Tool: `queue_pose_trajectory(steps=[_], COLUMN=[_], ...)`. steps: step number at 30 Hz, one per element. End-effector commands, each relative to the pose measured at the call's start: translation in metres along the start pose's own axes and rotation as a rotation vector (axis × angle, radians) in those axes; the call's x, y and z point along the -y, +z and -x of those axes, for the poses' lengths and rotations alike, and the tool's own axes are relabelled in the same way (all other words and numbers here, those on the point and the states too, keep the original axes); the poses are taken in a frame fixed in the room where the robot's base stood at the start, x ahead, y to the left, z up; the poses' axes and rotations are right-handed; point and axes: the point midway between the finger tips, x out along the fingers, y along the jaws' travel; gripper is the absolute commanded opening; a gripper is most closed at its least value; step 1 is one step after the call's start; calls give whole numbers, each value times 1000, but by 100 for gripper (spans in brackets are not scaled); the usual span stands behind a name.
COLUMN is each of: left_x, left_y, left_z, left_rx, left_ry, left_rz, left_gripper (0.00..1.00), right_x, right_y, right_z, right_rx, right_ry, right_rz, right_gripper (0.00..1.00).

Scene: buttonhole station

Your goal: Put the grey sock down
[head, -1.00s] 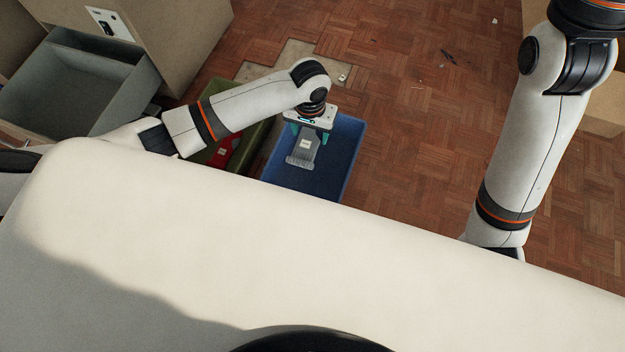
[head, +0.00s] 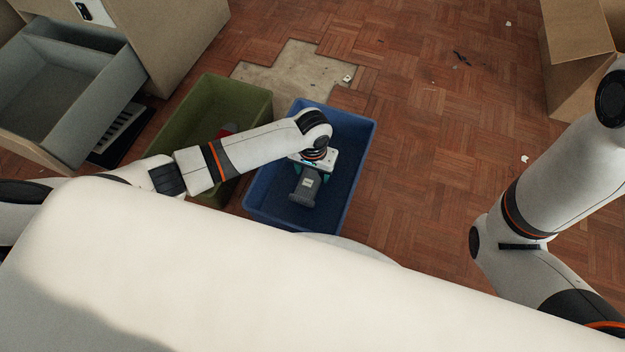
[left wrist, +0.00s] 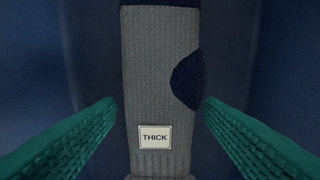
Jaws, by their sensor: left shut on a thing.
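The grey sock (head: 303,194) hangs from my left gripper (head: 310,174) inside the outline of the blue bin (head: 350,180) in the head view. In the left wrist view the sock (left wrist: 160,70) is ribbed grey with a dark blue heel patch, a dark far end and a white label reading THICK. The teal fingers of my left gripper (left wrist: 160,106) lie at both sides of the sock's near end and are shut on it. I cannot tell whether the sock touches the bin floor. My right gripper is out of view.
A green bin (head: 190,103) with something red inside stands left of the blue bin. A cabinet with an open grey drawer (head: 120,85) is at the upper left. A cardboard box (head: 575,55) is at the upper right. Parquet floor right of the blue bin is mostly clear.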

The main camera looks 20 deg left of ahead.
Motion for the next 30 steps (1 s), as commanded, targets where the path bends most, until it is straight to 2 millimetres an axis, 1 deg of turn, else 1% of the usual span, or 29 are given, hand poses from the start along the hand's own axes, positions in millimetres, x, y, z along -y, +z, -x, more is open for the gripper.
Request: queue_pose_trajectory(steps=[2,7,10,18,22,23,24,27,30], left_x=[0,0,-1,0,0,0,0,0,0], left_y=[0,0,0,0,0,0,0,0,0], left_z=[-6,-28,-39,-37,-39,-40,-40,-40,-40], left_rx=[0,0,1,1,0,0,0,0,0], left_ry=[1,1,1,0,0,0,0,0,0], left_rz=[0,0,1,0,1,0,0,0,0], left_gripper=[41,41,41,41,41,64,71,84,84], right_x=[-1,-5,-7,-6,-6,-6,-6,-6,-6], right_y=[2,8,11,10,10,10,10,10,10], right_z=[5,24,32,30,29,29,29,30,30], right_rx=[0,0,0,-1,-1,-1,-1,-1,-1], right_ry=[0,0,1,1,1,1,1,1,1], right_rz=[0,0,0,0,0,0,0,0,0], right_gripper=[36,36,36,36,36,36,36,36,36])
